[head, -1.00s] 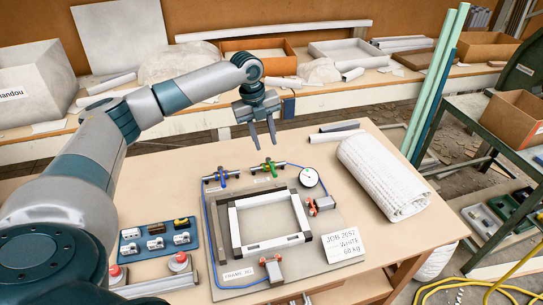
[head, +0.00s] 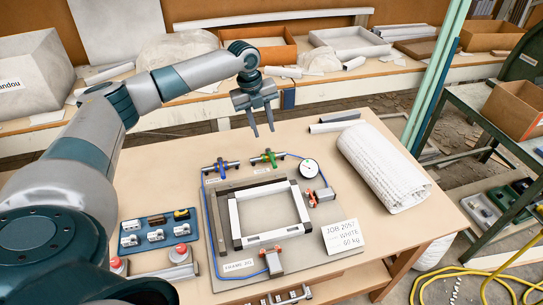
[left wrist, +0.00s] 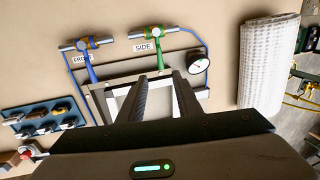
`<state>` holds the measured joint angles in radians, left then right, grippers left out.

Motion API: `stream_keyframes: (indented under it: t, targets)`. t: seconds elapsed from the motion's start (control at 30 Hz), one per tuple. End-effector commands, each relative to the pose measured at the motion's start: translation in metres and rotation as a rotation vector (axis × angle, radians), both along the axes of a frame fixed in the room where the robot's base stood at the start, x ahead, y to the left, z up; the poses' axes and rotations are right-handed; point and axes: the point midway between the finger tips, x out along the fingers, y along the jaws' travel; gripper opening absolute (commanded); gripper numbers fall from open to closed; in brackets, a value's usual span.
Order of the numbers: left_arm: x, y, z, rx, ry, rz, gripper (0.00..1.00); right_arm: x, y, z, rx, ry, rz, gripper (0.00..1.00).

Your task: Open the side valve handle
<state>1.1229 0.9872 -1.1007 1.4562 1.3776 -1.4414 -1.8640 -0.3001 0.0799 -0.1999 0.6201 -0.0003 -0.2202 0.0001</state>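The side valve (head: 268,157) has a green handle and sits at the back edge of the grey press board; it also shows in the left wrist view (left wrist: 158,33), next to a "SIDE" label (left wrist: 144,47). Its green handle (left wrist: 160,54) points along the board toward the white frame. My left gripper (head: 262,134) is open and empty, with its fingers pointing down, above and apart from the side valve. In the left wrist view the two fingers (left wrist: 168,73) show a gap between them. My right gripper is not in view.
The front valve (head: 220,166) with a blue handle stands left of the side valve. A round gauge (head: 309,168) stands to the right. A white frame (head: 234,215) lies on the board. A white textured roll (head: 383,165) lies at the table's right. The table's back left is clear.

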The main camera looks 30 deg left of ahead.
Motion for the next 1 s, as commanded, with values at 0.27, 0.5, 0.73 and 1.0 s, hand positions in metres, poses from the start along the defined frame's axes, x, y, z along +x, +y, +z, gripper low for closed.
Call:
stream_keyframes:
  t: [0.27,0.5,0.73,1.0]
  targets:
    - [0.007,-0.006,-0.046,0.0,0.002,0.001,0.31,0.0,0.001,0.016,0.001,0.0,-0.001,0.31]
    - [0.013,-0.012,-0.089,0.0,0.004,0.001,0.31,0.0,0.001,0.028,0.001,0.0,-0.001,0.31]
    - [0.019,-0.016,-0.123,0.0,0.002,0.002,0.31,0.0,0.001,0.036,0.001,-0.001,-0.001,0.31]
    - [0.021,-0.017,-0.142,0.0,0.001,0.001,0.31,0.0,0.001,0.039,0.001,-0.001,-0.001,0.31]
